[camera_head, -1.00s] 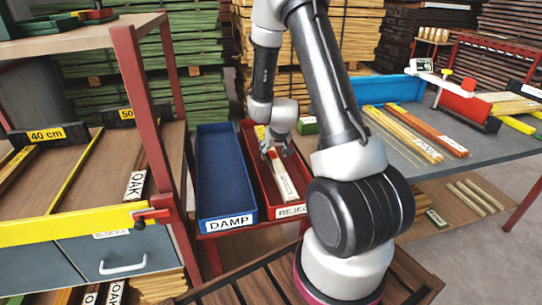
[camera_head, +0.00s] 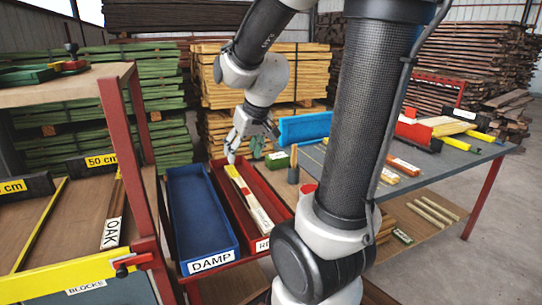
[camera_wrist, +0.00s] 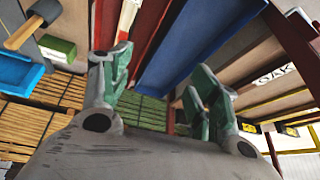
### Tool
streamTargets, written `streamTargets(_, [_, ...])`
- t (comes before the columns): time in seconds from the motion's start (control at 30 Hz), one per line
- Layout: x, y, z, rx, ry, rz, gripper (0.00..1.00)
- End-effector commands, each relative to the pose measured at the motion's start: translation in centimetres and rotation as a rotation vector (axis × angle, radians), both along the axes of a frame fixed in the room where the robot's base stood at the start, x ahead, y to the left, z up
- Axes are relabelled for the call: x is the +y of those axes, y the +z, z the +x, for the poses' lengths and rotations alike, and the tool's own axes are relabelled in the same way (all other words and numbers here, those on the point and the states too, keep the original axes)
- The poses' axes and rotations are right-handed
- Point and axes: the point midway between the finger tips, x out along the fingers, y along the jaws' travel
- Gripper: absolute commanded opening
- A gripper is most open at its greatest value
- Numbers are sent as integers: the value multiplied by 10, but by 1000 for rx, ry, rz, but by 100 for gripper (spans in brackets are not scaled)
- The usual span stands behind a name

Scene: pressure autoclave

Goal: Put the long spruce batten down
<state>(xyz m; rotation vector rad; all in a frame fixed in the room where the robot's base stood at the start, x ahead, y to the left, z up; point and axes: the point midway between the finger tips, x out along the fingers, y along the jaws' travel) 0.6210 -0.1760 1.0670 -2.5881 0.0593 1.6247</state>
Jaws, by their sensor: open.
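A long pale batten (camera_head: 248,198) with a white label and a dark red band lies lengthwise in the red bin (camera_head: 274,192), whose front label is partly hidden by my arm. I cannot read its wood name. My gripper (camera_head: 248,146) is above the far end of the red bin, clear of the batten. Its green-padded fingers are spread with nothing between them in the wrist view (camera_wrist: 160,75). Part of the red bin's wall (camera_wrist: 150,38) and a white piece in it (camera_wrist: 127,18) show at the top there.
The blue DAMP bin (camera_head: 198,215) stands left of the red one. A shelf (camera_head: 60,215) with gauges marked in cm is at left. A grey table (camera_head: 455,160) with battens and a blue fence (camera_head: 303,128) is at right. A mallet (camera_wrist: 33,25) shows in the wrist view.

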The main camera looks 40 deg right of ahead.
Motion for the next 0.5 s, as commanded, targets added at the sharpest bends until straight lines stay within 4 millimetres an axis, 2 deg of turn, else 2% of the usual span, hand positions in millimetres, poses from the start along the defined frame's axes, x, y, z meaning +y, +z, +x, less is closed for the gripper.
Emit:
streamTargets(0.03, [9, 18, -23, -3, 21, -4, 61])
streamTargets(0.1, [18, 33, -58, 14, 44, -11, 61])
streamTargets(0.23, [26, 49, -113, 44, 68, -26, 61])
streamTargets(0.37, [28, 53, -147, 64, 77, -40, 61])
streamTargets(0.5, [27, 54, -161, 74, 77, -46, 61])
